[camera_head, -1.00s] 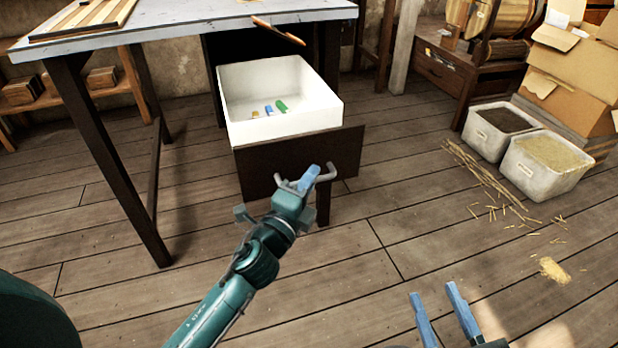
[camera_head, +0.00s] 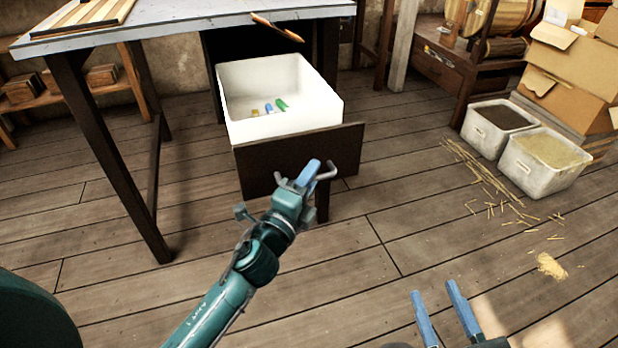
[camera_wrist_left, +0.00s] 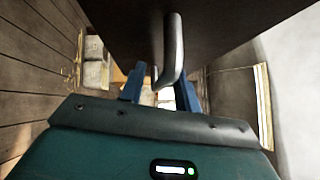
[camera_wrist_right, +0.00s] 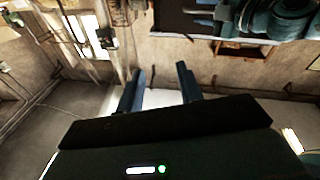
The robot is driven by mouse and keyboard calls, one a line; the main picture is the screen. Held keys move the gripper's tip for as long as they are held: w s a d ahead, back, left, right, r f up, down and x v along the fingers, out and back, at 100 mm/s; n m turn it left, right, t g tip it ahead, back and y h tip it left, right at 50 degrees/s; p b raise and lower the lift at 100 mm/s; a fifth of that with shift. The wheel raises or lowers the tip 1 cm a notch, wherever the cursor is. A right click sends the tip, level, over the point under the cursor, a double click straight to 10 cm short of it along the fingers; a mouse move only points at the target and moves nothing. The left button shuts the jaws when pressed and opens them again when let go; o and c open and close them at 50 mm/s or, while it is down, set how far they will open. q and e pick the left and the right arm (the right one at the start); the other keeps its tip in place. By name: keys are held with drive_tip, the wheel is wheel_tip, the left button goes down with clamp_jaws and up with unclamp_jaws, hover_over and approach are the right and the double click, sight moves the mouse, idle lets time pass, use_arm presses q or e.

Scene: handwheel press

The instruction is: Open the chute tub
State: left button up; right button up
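The chute tub (camera_head: 285,124) is a white, open-topped drawer with a dark front panel (camera_head: 300,162). It stands pulled out from under the table, with a few small coloured pieces inside. A grey bar handle (camera_head: 328,172) is on its front and also shows in the left wrist view (camera_wrist_left: 173,50). My left gripper (camera_head: 300,178) is at this handle. In the left wrist view its blue fingers (camera_wrist_left: 160,88) stand apart, with the handle bar between them and visible gaps beside it. My right gripper (camera_head: 438,304) is open and empty above the floor, far from the tub.
The grey-topped table (camera_head: 190,22) stands over the tub, its dark leg (camera_head: 110,160) to the left. Two tubs of loose material (camera_head: 540,165) and cardboard boxes (camera_head: 570,80) stand at the right, with straw (camera_head: 485,180) scattered nearby. The middle floor is clear.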

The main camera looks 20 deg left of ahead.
use_arm(q)
drive_tip(key=shift+s, duration=0.1)
drive_tip(key=b+v, duration=0.3)
drive_tip(key=v, duration=1)
use_arm(e)
drive_tip(key=shift+w+a+m, duration=0.1)
drive_tip(key=shift+a+m, duration=0.25)
drive_tip(key=shift+m, duration=0.05)
drive_tip(key=shift+y, duration=0.3)
